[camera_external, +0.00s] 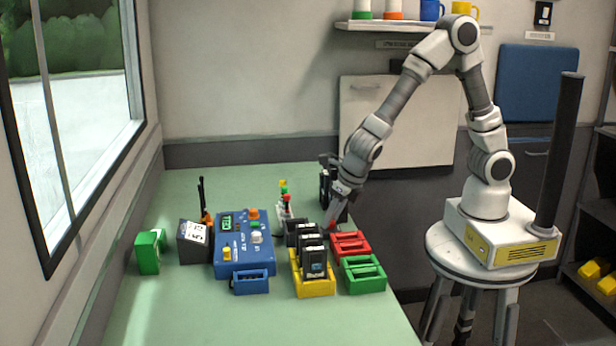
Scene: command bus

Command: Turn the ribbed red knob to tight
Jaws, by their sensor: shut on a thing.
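My gripper (333,214) points down at the right side of the table, behind the red tray and the row of black battery-like units. A small red part (331,226), which I take to be the ribbed red knob, shows at its fingertips. The gripper is shut on it. The knob's ribs, any marks and what it is mounted on are too small or hidden to make out.
A red tray (350,255), a green tray (364,286) and a yellow tray (316,291) with black units stand close in front. A blue console (232,262), a dark box (193,255) and a green box (147,265) stand left. The table's front is clear.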

